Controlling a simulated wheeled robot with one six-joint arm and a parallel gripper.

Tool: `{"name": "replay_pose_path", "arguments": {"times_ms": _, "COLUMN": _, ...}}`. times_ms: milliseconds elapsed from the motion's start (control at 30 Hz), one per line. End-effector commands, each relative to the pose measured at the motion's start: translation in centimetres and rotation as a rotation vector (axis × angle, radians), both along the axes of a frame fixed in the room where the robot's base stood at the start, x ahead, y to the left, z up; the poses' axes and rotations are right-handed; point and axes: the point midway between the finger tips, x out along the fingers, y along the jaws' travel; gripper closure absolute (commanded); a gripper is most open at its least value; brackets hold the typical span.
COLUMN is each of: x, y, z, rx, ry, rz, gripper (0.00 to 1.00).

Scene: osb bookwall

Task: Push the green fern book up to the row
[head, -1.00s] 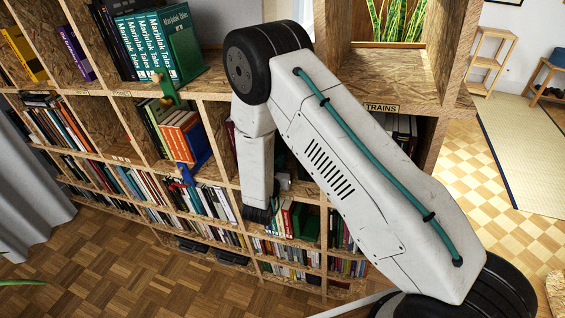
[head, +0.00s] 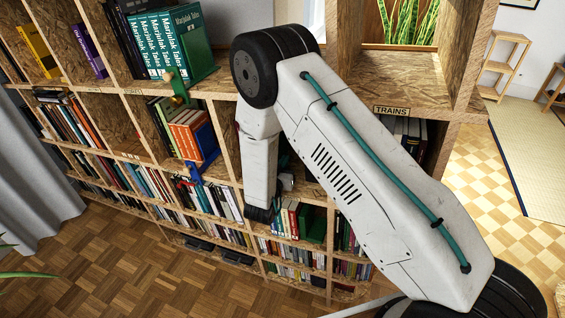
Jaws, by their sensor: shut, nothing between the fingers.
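A dark green book (head: 315,228) stands in a low compartment of the wooden bookwall, to the right of a short row with white and red books (head: 292,218). It may be the fern book; no fern picture can be made out at this size. My gripper (head: 285,182) is at the end of my arm, in front of the bookwall and above that compartment. It is small, partly hidden by my wrist, and shut with nothing in it. The gap between it and the green book cannot be judged.
The bookwall (head: 335,110) has a TRAINS label (head: 392,111). A green bookend (head: 198,52) stands by teal books (head: 165,45), and a blue one (head: 207,143) by orange books (head: 187,133). Parquet floor (head: 120,265) in front is clear.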

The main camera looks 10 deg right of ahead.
Motion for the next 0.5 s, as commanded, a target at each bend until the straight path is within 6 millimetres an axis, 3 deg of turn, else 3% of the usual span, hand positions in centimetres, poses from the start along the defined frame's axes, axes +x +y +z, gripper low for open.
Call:
{"name": "replay_pose_path", "arguments": {"times_ms": 167, "x": -0.7, "y": 0.3, "z": 0.0, "rx": 0.0, "ry": 0.0, "rz": 0.002, "gripper": 1.0}}
{"name": "replay_pose_path", "arguments": {"times_ms": 500, "x": -4.1, "y": 2.5, "z": 0.1, "rx": -0.001, "ry": 0.001, "rz": 0.002, "gripper": 1.0}}
